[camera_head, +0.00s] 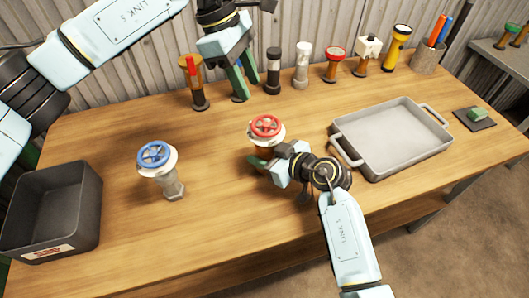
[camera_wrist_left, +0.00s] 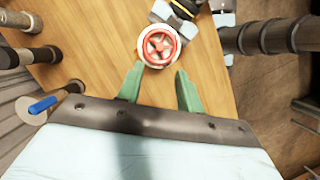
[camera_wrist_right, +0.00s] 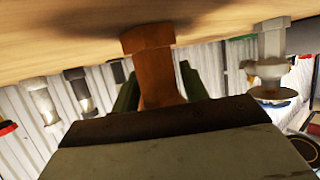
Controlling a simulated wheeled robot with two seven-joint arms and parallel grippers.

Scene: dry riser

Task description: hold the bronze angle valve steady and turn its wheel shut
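The bronze angle valve (camera_head: 262,150) stands upright mid-table, with a red wheel (camera_head: 266,126) on a white collar. Its brown body (camera_wrist_right: 158,75) fills the gap between my right gripper's green fingers (camera_wrist_right: 160,85), one on each side, so my right gripper (camera_head: 262,163) looks shut on it from the front. My left gripper (camera_head: 244,82) is open and empty, raised behind the valve. In the left wrist view the red wheel (camera_wrist_left: 159,46) lies beyond the tips of the left fingers (camera_wrist_left: 158,82), apart from them.
A blue-wheeled valve (camera_head: 157,165) stands to the left, near a dark bin (camera_head: 75,210). A grey metal tray (camera_head: 392,140) lies right of the bronze valve. Several valves, a yellow torch (camera_head: 397,48) and a pen cup (camera_head: 428,58) line the back by the corrugated wall.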

